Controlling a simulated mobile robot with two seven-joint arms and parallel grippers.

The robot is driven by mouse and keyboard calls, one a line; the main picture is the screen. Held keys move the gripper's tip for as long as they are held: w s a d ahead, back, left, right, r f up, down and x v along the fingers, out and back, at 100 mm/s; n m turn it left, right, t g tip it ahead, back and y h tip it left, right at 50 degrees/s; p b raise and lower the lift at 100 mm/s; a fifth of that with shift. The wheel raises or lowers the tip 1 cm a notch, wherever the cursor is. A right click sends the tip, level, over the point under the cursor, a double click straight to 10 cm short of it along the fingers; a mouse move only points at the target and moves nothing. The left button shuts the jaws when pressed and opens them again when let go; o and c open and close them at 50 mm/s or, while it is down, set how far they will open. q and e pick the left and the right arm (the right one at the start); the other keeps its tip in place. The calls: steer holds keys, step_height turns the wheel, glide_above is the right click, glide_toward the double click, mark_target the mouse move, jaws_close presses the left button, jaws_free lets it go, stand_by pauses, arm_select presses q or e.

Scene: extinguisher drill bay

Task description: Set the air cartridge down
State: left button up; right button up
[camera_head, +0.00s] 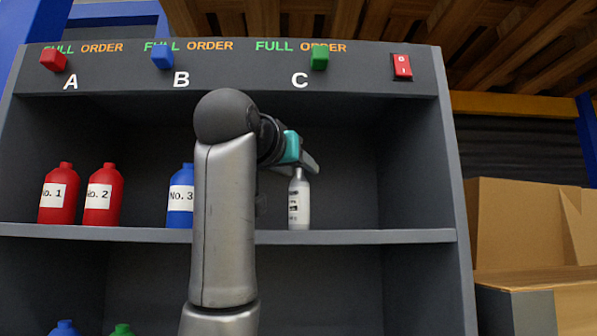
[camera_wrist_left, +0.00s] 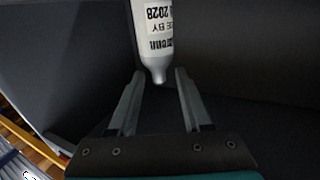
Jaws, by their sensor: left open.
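The air cartridge (camera_head: 299,205), a small pale grey-white bottle with a printed label, stands upright on the shelf (camera_head: 350,237) under the letter C. My left gripper (camera_head: 308,168) is at its top, with my arm reaching in from the front. In the left wrist view the cartridge (camera_wrist_left: 153,35) has its narrow neck between the tips of my left gripper (camera_wrist_left: 158,76). The two fingers are spread, with a gap on each side of the neck. My right gripper is in neither view.
Red bottles No. 1 (camera_head: 58,198) and No. 2 (camera_head: 103,200) and blue bottle No. 3 (camera_head: 180,202) stand left on the same shelf. The shelf right of the cartridge is clear up to the side wall (camera_head: 440,180). Cardboard boxes (camera_head: 520,225) are farther right.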

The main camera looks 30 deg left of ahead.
arm_select(q)
steer(key=s+d+b, duration=0.1)
steer(key=s+b, duration=0.5)
steer(key=s, duration=0.5)
steer(key=shift+s, duration=0.15)
steer(key=shift+d, duration=0.1)
